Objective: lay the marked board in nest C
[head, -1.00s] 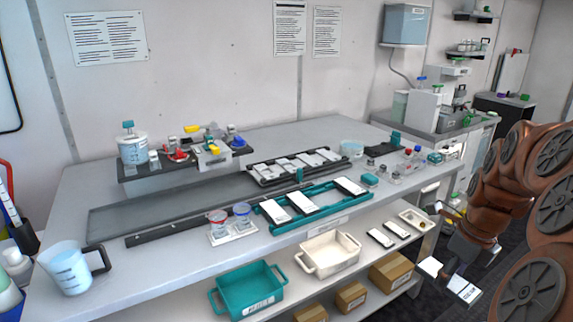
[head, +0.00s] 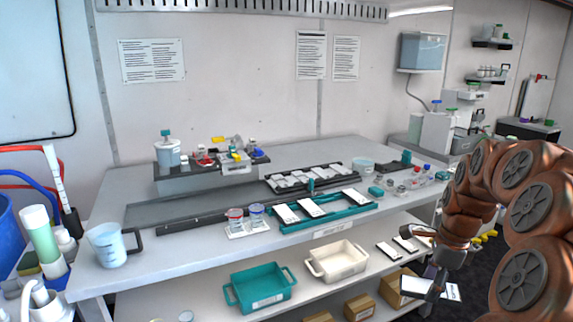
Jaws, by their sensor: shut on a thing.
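My gripper (head: 437,288) is at the lower right, shut on a flat white board (head: 449,292) held out in front of the bench, lower than its top. The jaws cover the board's middle, and any mark on it is too small to read. A teal frame (head: 288,228) lies on the bench top, up and left of my gripper. White boards lie in it at the left (head: 287,214), beside that (head: 310,208), and at the right (head: 354,196). A bare gap shows between the second and the right one. Nest letters are not readable.
A black rack (head: 271,187) with several white boards stands behind the frame. Two cups (head: 235,219) stand left of it. The lower shelf holds a teal bin (head: 262,291), a cream bin (head: 338,263), cardboard boxes and more white boards (head: 389,250). The bench edge lies between gripper and frame.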

